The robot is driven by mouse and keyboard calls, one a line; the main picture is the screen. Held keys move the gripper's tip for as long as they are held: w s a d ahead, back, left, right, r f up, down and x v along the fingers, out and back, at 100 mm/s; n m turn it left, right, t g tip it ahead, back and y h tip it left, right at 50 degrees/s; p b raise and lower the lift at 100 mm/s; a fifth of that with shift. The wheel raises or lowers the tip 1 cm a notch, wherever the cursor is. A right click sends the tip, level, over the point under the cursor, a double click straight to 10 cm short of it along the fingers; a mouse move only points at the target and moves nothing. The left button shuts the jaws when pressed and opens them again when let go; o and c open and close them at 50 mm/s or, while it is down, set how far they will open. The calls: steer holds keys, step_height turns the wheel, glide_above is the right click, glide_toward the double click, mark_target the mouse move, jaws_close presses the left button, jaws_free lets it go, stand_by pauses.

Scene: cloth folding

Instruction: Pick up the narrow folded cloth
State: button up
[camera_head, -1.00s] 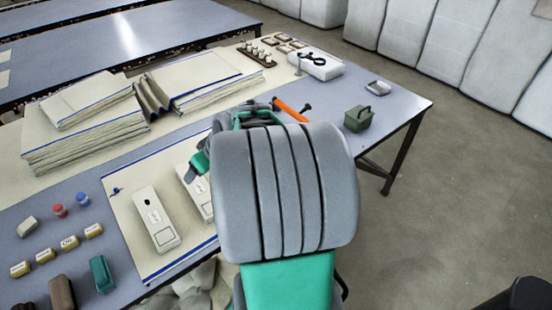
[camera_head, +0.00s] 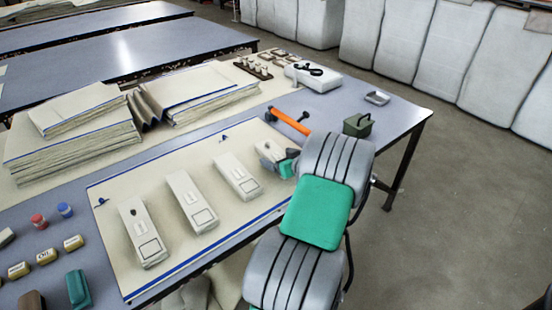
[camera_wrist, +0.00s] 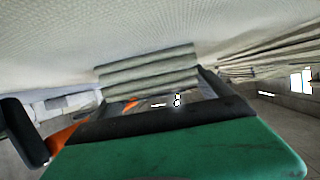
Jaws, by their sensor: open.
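A narrow brown-grey cloth (camera_head: 150,106) stands in upright folds between two cloth stacks in the head view. It is apart from my gripper. My gripper (camera_head: 284,164) is at the right end of the cream mat, partly hidden behind my arm. A pale block (camera_head: 268,151) is beside it, and I cannot tell whether they touch. In the wrist view, a ribbed grey-green form (camera_wrist: 148,68) lies beyond the green gripper body. I cannot tell whether it is cloth or part of my gripper. My gripper is open.
Blue-edged cloth stacks (camera_head: 75,140) and (camera_head: 210,92) flank the narrow cloth. An orange-handled tool (camera_head: 290,122), a green box (camera_head: 358,125) and a white case (camera_head: 318,80) lie to the right.

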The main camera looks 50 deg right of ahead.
steer(key=shift+w, duration=0.1)
steer(key=shift+c, duration=0.2)
steer(key=c, duration=1.5)
steer(key=shift+r, duration=0.1)
